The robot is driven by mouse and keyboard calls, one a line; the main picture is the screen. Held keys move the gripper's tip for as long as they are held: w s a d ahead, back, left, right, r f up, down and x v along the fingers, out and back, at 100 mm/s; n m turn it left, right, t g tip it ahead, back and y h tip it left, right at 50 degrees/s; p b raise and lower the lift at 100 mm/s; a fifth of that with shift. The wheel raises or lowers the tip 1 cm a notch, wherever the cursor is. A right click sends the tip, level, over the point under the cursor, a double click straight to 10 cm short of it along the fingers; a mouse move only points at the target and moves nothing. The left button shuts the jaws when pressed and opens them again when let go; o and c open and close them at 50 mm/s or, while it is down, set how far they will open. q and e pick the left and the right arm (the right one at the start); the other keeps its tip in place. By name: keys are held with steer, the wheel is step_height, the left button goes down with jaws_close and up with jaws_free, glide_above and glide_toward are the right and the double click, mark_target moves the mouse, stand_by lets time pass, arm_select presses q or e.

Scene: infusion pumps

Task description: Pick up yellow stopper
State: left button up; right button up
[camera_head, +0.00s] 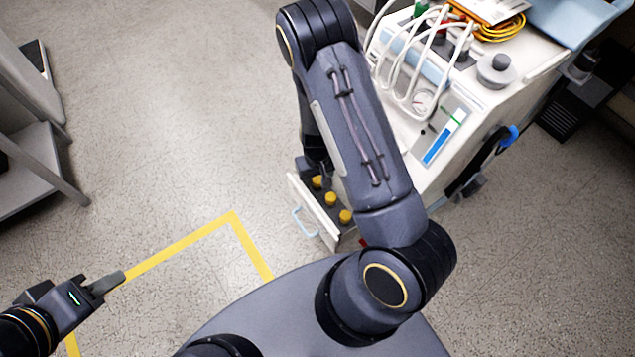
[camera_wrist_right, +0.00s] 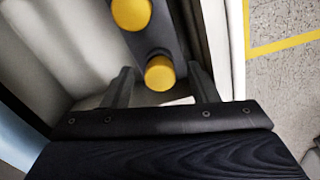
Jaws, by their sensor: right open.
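Several yellow stoppers sit in a row on a dark strip in the open drawer (camera_head: 328,228) of the white cart. In the head view, three show: the far one (camera_head: 317,182), the middle one (camera_head: 330,199) and the near one (camera_head: 345,216). In the right wrist view, my right gripper (camera_wrist_right: 160,70) is open, with one yellow stopper (camera_wrist_right: 159,73) appearing between its fingers; contact cannot be told. Another stopper (camera_wrist_right: 132,12) is beyond it at the top edge. My right arm hides most of this gripper in the head view. My left gripper (camera_head: 106,283) is far left over the floor.
The white cart (camera_head: 480,110) carries white tubes (camera_head: 405,60), a grey knob (camera_head: 497,70) and a coiled yellow cable (camera_head: 495,28). The drawer walls stand close around the right gripper. A grey shelf (camera_head: 35,165) is at the left. Floor with yellow tape (camera_head: 185,250) lies clear between.

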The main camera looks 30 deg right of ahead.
mark_target(317, 180)
steer(key=shift+c, duration=0.4)
jaws_close()
steer(key=shift+r, duration=0.15)
steer(key=shift+r+p, duration=0.4)
steer(key=shift+r, duration=0.2)
step_height(317, 180, up, 3)
steer(key=shift+a+f+p, duration=0.15)
steer(key=shift+f+p, duration=0.05)
steer(key=shift+p, duration=0.5)
steer(key=a+r+p, duration=0.1)
steer(key=r, duration=0.1)
steer(key=a+r, duration=0.2)
steer(key=s+a+r+p, duration=0.1)
steer(key=a, duration=0.1)
steer(key=shift+r+p, duration=0.35)
steer(key=shift+r, duration=0.05)
steer(key=s+a+r+p, duration=0.1)
steer(key=a+r+p, duration=0.1)
steer(key=a, duration=0.6)
steer(key=shift+s+a+r, duration=0.25)
steer(key=shift+s+r, duration=0.05)
steer(key=shift+r, duration=0.3)
